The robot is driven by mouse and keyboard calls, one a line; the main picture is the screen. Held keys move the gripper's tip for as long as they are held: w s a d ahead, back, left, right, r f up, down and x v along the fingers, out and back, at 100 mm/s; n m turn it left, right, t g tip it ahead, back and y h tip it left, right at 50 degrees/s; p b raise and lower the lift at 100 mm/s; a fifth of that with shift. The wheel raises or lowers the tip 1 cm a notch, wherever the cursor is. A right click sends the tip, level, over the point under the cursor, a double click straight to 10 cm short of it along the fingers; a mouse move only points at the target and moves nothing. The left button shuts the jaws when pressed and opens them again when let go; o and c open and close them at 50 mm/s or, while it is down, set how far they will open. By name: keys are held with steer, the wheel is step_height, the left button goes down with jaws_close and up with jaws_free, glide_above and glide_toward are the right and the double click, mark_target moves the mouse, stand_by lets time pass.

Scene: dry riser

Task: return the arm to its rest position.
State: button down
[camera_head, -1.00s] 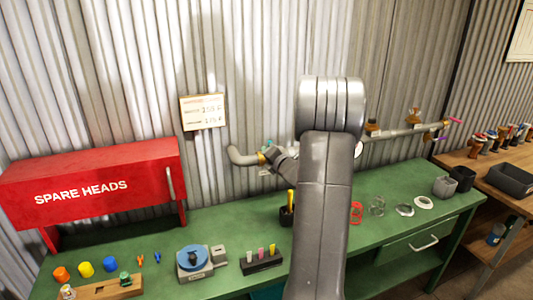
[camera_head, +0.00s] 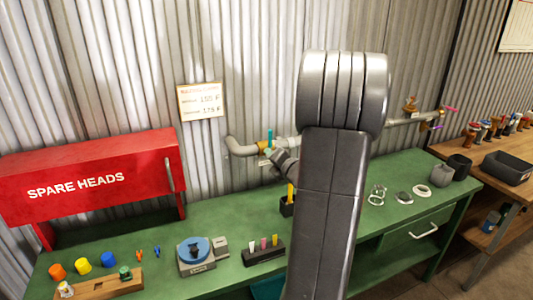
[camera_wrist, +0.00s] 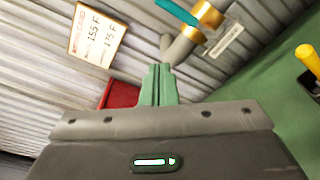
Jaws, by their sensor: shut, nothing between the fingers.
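My gripper (camera_wrist: 158,82) shows in the wrist view as green fingers pressed together with nothing between them. In the head view my grey arm stands upright in the middle, bent over at the top, and hides part of the bench and wall. I cannot tell from the wrist view how far the fingers are from the pipe.
A green bench (camera_head: 225,215) runs along the corrugated wall. A wooden table (camera_head: 500,185) with a dark tray stands at right.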

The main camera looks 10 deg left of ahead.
stand_by(0.4)
steer(key=w+a+f+n, duration=0.1)
steer(key=w+a, duration=0.1)
steer(key=w+a+f+n, duration=0.1)
steer(key=w+a+f, duration=0.1)
steer(key=w+a+f+n+h, duration=0.1)
steer(key=w+a, duration=0.1)
steer(key=a, duration=0.1)
steer(key=shift+w+f+n+p, duration=0.15)
steer(key=shift+f+n+p, duration=0.15)
steer(key=shift+f, duration=0.1)
steer(key=shift+f+n+b, duration=0.35)
steer(key=shift+n+b, duration=0.05)
steer(key=shift+b, duration=0.1)
steer(key=shift+f+n+b, duration=0.35)
steer(key=shift+n+b, duration=0.3)
steer(key=shift+n, duration=0.05)
steer(key=shift+f+n+t+h+b, duration=0.35)
steer(key=shift+f+n+b, duration=0.3)
steer(key=shift+n, duration=0.35)
steer(key=shift+r, duration=0.2)
